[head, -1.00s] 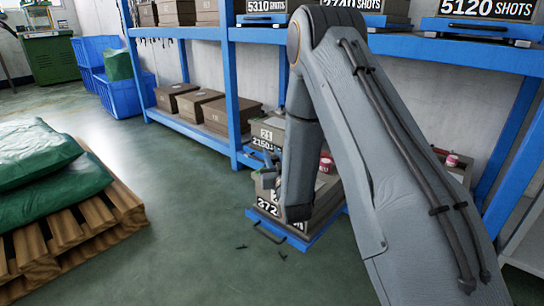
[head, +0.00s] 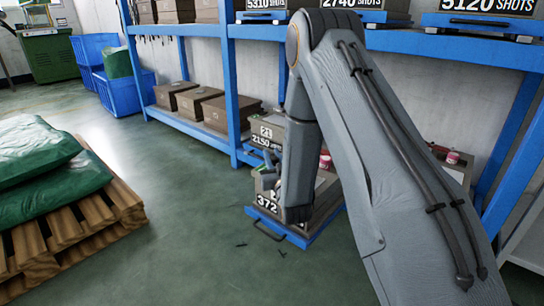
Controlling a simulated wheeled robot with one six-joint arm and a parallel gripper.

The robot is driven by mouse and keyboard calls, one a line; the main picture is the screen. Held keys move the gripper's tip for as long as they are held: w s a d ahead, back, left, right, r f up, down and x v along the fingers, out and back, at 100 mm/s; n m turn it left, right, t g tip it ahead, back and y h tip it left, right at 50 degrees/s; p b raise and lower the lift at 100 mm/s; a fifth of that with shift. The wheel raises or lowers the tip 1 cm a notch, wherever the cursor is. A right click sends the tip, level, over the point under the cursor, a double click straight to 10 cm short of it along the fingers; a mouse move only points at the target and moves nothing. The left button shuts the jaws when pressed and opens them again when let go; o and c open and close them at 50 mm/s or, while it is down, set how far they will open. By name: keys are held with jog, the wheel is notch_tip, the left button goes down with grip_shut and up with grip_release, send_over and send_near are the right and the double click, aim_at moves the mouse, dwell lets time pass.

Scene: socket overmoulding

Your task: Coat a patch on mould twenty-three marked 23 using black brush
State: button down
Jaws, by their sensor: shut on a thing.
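My gripper (head: 263,177) is low over the front mould, left of my forearm, which hides part of it. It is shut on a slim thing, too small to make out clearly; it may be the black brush. The front mould (head: 267,207) is a brown-grey block on a blue tray, with white digits beginning 372 on its front. Another mould (head: 266,139) stands behind it, marked 2150, with a small two-digit plate starting with 2. I cannot read a 23 for certain on either mould. No coated patch can be made out.
A red-lidded pot (head: 325,160) stands beside my forearm, and another (head: 452,157) farther right. The blue rack (head: 233,95) holds more moulds above and at left. A pallet (head: 120,205) with green sacks is at left. Small dark bits (head: 281,253) lie on the otherwise clear floor.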

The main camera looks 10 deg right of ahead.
jog(key=shift+f, duration=0.25)
jog(key=shift+s, duration=0.1)
